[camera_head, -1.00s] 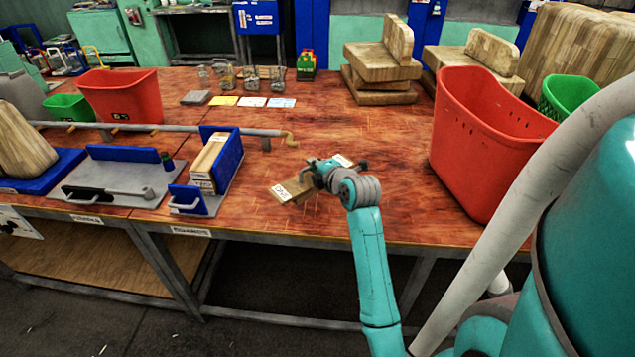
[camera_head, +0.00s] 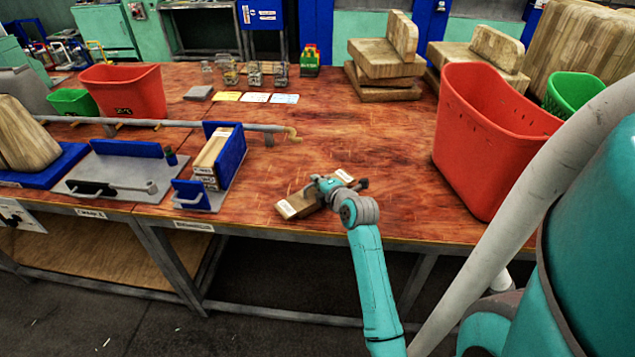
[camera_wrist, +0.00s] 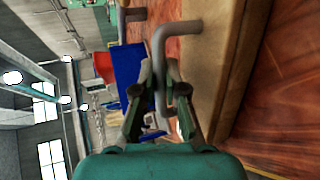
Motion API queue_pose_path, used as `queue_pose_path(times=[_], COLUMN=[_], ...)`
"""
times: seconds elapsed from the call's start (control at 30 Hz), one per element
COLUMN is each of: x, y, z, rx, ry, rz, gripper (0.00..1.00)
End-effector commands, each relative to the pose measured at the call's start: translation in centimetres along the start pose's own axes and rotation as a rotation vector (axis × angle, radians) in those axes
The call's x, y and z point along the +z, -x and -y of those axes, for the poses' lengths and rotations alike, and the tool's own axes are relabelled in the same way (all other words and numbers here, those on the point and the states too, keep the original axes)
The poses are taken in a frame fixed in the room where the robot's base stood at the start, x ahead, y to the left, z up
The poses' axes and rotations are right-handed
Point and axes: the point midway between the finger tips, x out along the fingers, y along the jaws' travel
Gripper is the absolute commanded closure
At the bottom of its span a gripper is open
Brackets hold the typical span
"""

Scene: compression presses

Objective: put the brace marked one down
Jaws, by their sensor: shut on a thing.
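The brace is a pale wooden block (camera_head: 301,203) with white labels on it; the marking is too small to read. It is near the front edge of the brown table (camera_head: 390,205), low over or on the top; I cannot tell whether it touches. My gripper (camera_head: 328,184) is above it, partly covering it. In the wrist view, my gripper (camera_wrist: 170,82) is shut on the brace's grey bent handle (camera_wrist: 160,50), with the wooden body (camera_wrist: 212,75) to the right.
A large red bin (camera_head: 485,140) stands right of my gripper. To the left are a blue holder (camera_head: 228,160) with wooden pieces and a grey press plate (camera_head: 115,178). Stacked wooden blocks (camera_head: 385,70) stand at the back. The table around the brace is clear.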

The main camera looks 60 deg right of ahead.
Motion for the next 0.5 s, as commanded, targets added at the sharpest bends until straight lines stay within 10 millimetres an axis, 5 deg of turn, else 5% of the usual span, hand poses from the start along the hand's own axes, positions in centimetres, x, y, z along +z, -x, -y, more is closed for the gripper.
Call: queue_pose_path(times=[0.03, 0.1, 0.5], x=[-0.01, -0.01, 0.02], y=[-0.02, -0.01, 0.44], z=[0.07, 0.06, -0.09], rx=[-0.001, -0.001, -0.001], ry=[0.000, 0.000, 0.000], rz=[0.000, 0.000, 0.000], gripper=[0.82, 0.65, 0.65])
